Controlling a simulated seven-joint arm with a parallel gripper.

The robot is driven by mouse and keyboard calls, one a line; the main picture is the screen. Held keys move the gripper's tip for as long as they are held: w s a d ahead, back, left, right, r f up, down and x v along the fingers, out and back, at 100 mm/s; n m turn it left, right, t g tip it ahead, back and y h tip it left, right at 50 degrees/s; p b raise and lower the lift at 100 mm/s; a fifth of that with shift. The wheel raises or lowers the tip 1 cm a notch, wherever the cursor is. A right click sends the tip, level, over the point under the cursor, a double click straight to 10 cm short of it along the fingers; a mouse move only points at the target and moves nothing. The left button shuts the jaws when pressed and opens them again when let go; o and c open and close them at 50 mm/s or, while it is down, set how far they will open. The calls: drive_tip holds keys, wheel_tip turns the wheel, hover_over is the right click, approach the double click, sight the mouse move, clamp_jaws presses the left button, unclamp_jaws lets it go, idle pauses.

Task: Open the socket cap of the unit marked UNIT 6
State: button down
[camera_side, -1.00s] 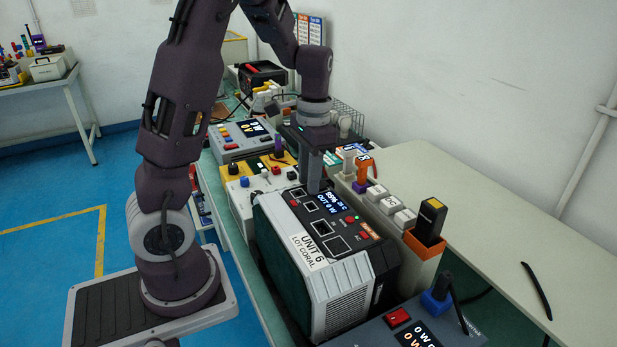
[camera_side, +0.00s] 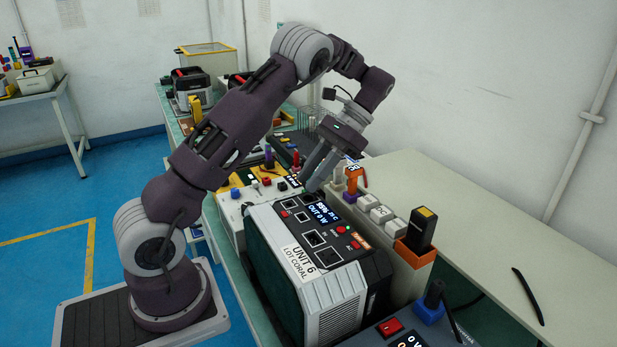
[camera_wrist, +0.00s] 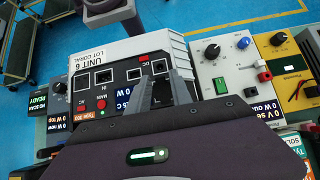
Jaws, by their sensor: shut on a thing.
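UNIT 6 (camera_side: 320,293) is a grey and black box with a white label reading "UNIT 6 LOT CORAL". Its black top panel has several square sockets, red buttons and a blue-lit display (camera_side: 323,211). It also shows in the wrist view (camera_wrist: 115,48). My gripper (camera_side: 313,186) is tilted, with its fingertips at the panel's far end, by the display. In the wrist view my gripper (camera_wrist: 160,76) has its fingers on both sides of a small dark part at the end socket. That part, the socket cap, is mostly hidden, so its angle cannot be told.
A cream strip with white blocks (camera_side: 381,214) and an orange holder with a black stick (camera_side: 421,232) run along the right side. A cream panel with knobs (camera_wrist: 222,75) adjoins the unit's far end. The pale table at right (camera_side: 470,235) is mostly clear.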

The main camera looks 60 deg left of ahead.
drive_tip(key=shift+w+g, duration=0.2)
drive_tip(key=shift+g, duration=0.1)
drive_tip(key=c, duration=1.2)
unclamp_jaws()
drive_tip(key=shift+f, duration=0.1)
drive_tip(key=shift+o, duration=0.2)
